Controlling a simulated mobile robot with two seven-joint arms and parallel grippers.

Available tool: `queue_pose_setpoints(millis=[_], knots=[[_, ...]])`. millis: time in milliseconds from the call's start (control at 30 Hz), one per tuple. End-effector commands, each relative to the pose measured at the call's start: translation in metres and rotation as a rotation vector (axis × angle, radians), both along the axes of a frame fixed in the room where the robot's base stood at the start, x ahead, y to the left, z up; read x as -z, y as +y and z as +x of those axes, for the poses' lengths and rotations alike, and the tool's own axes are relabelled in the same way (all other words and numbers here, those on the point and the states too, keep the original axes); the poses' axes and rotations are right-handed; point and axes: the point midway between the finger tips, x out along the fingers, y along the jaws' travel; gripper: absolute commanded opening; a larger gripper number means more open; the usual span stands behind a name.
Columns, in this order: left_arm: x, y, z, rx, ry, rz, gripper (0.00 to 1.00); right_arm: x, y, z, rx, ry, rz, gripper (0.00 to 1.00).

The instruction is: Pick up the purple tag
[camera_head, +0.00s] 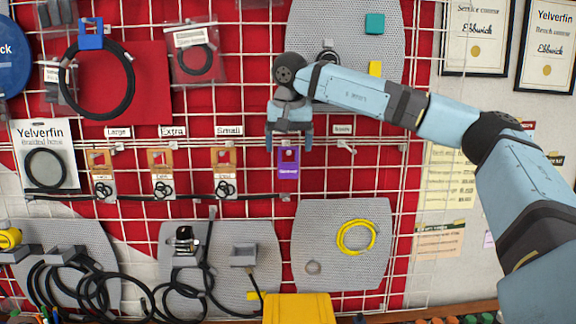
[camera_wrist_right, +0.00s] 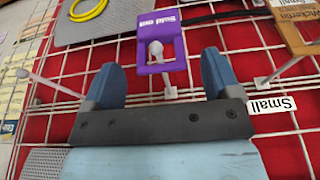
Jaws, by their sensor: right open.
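The purple tag (camera_head: 288,172) hangs on a hook on the white wire grid, just below my right gripper in the head view. In the right wrist view the purple tag (camera_wrist_right: 160,42) shows white lettering reading "Sold out" and a hole with the pale hook end in it. My right gripper (camera_head: 289,142) points down at the grid, its two blue fingers apart. In the wrist view the right gripper (camera_wrist_right: 162,82) is open and empty, with the tag just beyond and between its fingertips. My left gripper is not in view.
Orange-brown cards with black rings (camera_head: 225,172) hang left of the tag. A "Small" label (camera_wrist_right: 271,105) sits close beside the right gripper. An empty hook (camera_head: 346,147) sticks out at right. A grey panel with a yellow coil (camera_head: 356,237) is below.

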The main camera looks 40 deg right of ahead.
Motion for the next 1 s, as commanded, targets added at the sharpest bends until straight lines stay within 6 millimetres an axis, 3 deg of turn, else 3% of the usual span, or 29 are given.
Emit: queue_pose_setpoints(millis=[67,233,500,733,1000], knots=[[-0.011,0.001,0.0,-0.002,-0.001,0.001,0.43,0.007,-0.003,0.004,0.001,0.003,-0.001,0.83],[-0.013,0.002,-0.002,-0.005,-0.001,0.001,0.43,0.029,-0.006,0.008,0.0,0.001,0.0,0.83],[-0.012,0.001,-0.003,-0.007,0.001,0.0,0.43,0.033,-0.006,0.009,0.0,0.0,0.0,0.83],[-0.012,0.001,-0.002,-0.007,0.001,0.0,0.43,0.032,-0.006,0.009,0.0,0.0,0.0,0.3],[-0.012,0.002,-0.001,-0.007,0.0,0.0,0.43,0.032,-0.006,0.009,0.0,0.0,0.0,0.3]])
